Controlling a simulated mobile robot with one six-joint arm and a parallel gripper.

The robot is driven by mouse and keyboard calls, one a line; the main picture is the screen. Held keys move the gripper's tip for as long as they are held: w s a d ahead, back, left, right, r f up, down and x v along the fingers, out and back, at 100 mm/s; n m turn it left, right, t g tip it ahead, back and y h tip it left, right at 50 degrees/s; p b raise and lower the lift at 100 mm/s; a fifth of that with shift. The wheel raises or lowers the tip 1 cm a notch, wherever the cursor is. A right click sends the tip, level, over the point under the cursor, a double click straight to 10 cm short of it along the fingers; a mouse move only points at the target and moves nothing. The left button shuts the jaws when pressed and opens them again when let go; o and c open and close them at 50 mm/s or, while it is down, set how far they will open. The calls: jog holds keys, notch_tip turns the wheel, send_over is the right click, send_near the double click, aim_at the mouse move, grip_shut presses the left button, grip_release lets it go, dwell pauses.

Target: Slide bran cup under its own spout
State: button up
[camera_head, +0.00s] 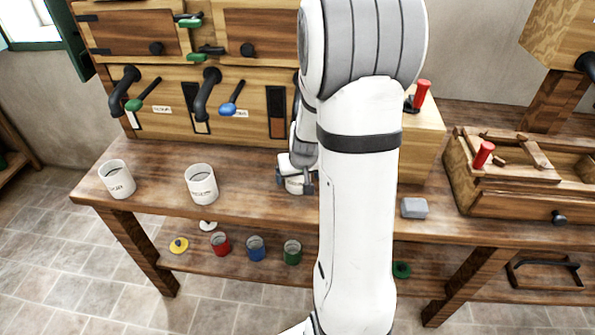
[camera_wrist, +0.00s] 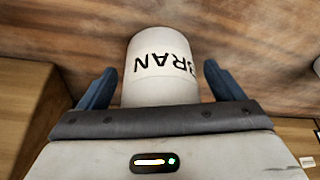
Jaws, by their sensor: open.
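The bran cup (camera_wrist: 161,62) is white with dark BRAN lettering, upside down in the wrist view. In the head view only part of it (camera_head: 294,187) shows on the bench, the rest hidden by my gripper and arm. My gripper (camera_wrist: 158,78) is open, with a blue finger on each side of the cup and a gap at both sides. Two dark spouts show on the wooden mill, one with a green lever (camera_head: 122,92) and one with a blue lever (camera_head: 205,95). My arm hides the mill front further right, so I cannot see the bran spout.
Two white cups (camera_head: 117,181) (camera_head: 202,186) stand left on the bench (camera_head: 245,207). A grey block (camera_head: 414,208) and a wooden box (camera_head: 500,200) are to the right. Small red, blue and green tins (camera_head: 256,248) sit on the lower shelf. Bench between cups and gripper is clear.

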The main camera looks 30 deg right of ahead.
jog(key=shift+w+f, duration=0.1)
jog(key=shift+f, duration=0.15)
jog(key=shift+c, duration=0.5)
jog(key=c, duration=1.1)
jog(key=shift+w+d+b, duration=0.25)
jog(key=shift+w+d, duration=0.15)
jog(key=shift+w, duration=0.35)
jog(key=shift+w+d+b, duration=0.25)
jog(key=shift+w+d, duration=0.1)
jog(key=shift+w, duration=0.4)
jog(key=o, duration=1.2)
